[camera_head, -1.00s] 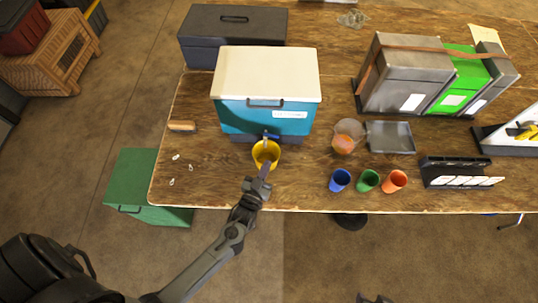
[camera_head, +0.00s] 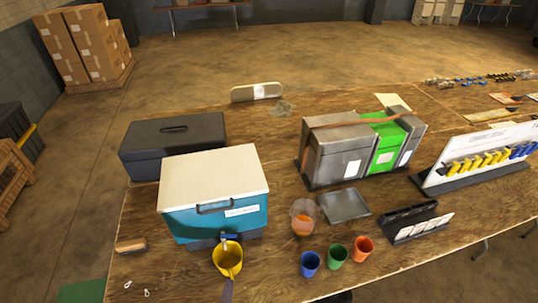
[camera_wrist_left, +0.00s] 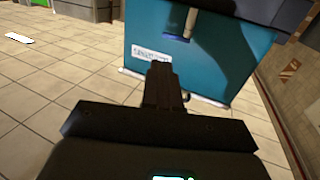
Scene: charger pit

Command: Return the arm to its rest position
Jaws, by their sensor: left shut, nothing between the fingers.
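My left gripper (camera_head: 228,286) shows only at its tip, at the bottom of the head view, just below the yellow cup (camera_head: 229,262). The cup stands under the tap (camera_head: 227,241) of a teal cooler with a white lid (camera_head: 213,186). In the left wrist view, the fingers of my left gripper (camera_wrist_left: 161,80) are shut and empty, with the teal cooler front (camera_wrist_left: 215,60) and its label ahead of them. I cannot tell whether the fingers touch the cup. My right gripper is not in view.
Blue (camera_head: 310,263), green (camera_head: 337,256) and orange (camera_head: 362,249) cups stand right of the cooler. A grey tray (camera_head: 345,207), a jug with orange contents (camera_head: 303,226) and metal bins (camera_head: 335,152) stand behind. A dark box (camera_head: 172,140) is behind the cooler.

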